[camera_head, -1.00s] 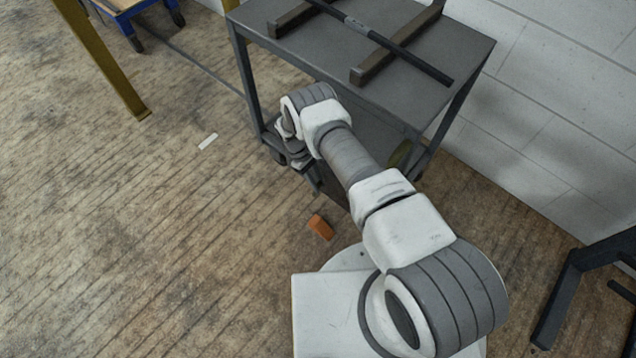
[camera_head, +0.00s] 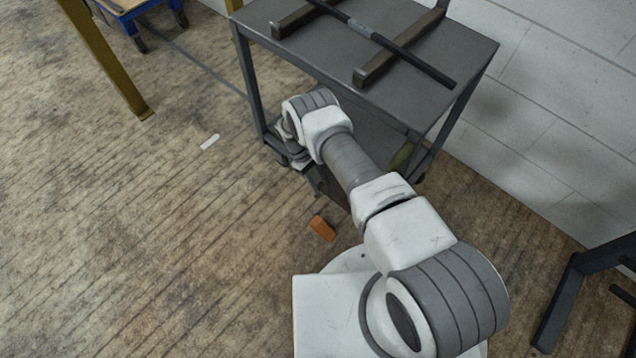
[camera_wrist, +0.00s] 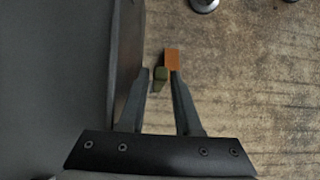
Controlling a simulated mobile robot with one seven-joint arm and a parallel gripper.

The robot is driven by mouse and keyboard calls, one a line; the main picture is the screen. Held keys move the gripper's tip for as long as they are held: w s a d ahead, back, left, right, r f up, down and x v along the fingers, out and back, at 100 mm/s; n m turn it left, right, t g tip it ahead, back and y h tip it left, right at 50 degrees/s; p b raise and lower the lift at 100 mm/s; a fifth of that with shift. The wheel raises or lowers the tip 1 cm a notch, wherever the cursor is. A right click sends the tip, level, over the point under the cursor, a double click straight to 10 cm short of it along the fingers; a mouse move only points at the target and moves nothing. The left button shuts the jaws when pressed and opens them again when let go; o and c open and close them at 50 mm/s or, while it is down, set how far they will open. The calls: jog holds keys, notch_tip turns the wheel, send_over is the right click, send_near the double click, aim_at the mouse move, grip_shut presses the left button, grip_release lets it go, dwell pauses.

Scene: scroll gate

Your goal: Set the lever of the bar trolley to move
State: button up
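The grey bar trolley (camera_head: 420,70) stands at the top of the head view with dark bars lying on its top. My arm reaches down to its near lower left side, and my gripper is hidden there in the head view. In the wrist view my gripper (camera_wrist: 160,75) is open. An olive-green piece (camera_wrist: 160,79), which looks like the lever's end, shows between the fingertips, with narrow gaps beside it. I cannot tell whether a finger touches it, nor which setting the lever is in. A dark trolley surface (camera_wrist: 55,80) fills the left of the wrist view.
An orange block (camera_head: 321,228) lies on the floor near my base; an orange piece (camera_wrist: 172,58) shows beyond the fingertips. A white strip (camera_head: 210,141) lies on the floor. A yellow post (camera_head: 105,60) stands left, a dark frame (camera_head: 575,285) right. Floor to the left is mostly clear.

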jog(key=p+v, duration=0.2)
jog(key=v, duration=1.5)
jog(key=shift+r+p, duration=0.2)
jog(key=shift+p, duration=0.1)
jog(key=shift+c, duration=0.3)
